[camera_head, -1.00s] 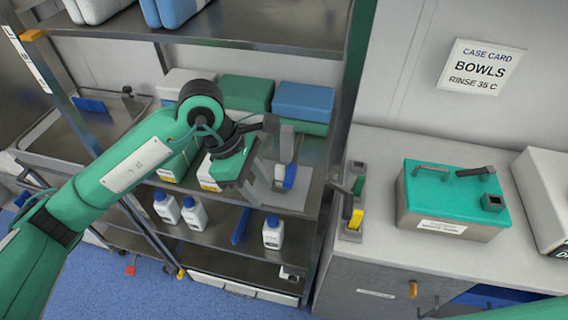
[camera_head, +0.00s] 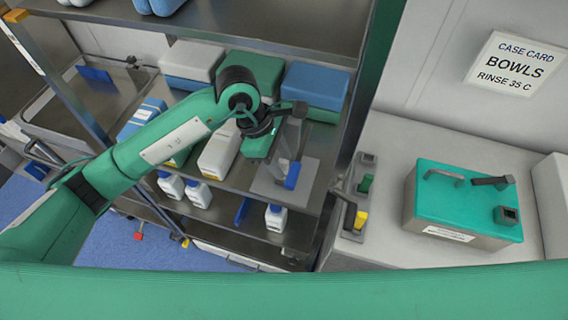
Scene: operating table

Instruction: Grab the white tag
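I cannot make out a separate white tag in the head view. A grey stand on a pale plate (camera_head: 266,188) on the middle shelf holds a blue tag (camera_head: 292,176). My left gripper (camera_head: 284,160) is at this stand, overlapping it in the picture. Its fingers blend with the grey stand, so I cannot tell their gap or whether they hold anything. A second grey holder (camera_head: 350,220) on the counter carries a green tag (camera_head: 366,184) and a yellow tag (camera_head: 360,219). My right gripper is not in view.
A teal-lidded box (camera_head: 462,202) stands on the counter (camera_head: 395,145). White bottles (camera_head: 275,217) stand on the lower shelf. A rack post (camera_head: 350,120) separates shelf and counter. A white carton (camera_head: 220,152) is left of the stand. A green arm link of mine crosses the bottom.

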